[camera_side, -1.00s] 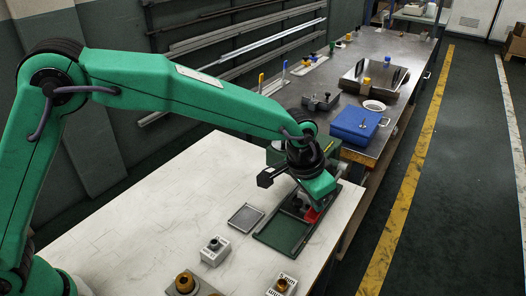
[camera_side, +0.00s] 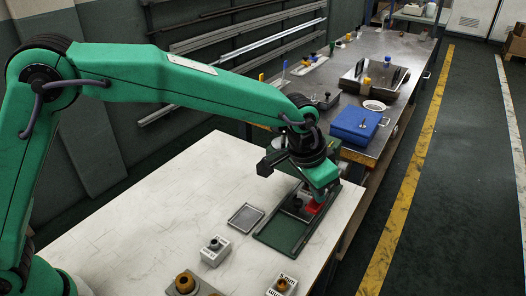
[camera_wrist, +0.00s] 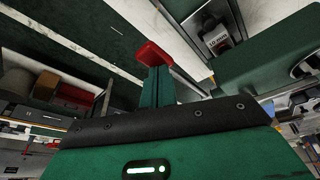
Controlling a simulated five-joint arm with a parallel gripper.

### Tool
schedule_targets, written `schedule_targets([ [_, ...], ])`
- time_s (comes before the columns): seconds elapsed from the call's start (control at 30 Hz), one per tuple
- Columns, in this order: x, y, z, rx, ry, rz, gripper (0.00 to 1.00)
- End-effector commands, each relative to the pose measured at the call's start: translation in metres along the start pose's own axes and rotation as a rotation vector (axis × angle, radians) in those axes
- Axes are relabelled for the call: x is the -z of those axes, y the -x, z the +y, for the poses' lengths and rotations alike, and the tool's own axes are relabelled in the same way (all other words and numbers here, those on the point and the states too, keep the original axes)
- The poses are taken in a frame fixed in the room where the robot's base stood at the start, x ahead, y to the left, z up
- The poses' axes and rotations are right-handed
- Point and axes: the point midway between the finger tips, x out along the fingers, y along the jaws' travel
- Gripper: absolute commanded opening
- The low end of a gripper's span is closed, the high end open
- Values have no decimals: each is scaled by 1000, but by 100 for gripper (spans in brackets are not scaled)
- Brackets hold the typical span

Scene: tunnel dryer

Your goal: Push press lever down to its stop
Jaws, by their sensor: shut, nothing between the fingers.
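My gripper (camera_side: 314,206) is shut and empty, with red tips, over the far right end of the white table. In the wrist view its shut fingers (camera_wrist: 152,56) point away from the camera, with nothing held. Just below and left of the tips, a dark green rectangular frame (camera_side: 284,234) lies on the table with a small grey and dark block (camera_side: 296,203) at its far end. I cannot make out the press lever clearly; it may be hidden by my gripper. Whether the tips touch anything cannot be told.
A flat grey tray (camera_side: 245,218) lies left of the green frame. A blue box (camera_side: 356,125) sits on the metal bench beyond. The white table's left part is clear.

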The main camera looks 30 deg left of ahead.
Motion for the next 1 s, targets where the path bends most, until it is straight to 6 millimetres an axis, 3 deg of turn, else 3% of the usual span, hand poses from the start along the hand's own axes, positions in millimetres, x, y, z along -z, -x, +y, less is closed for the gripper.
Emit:
schedule_targets([
  [1.0, 12, 41, 1, 0, -1, -1, 0],
])
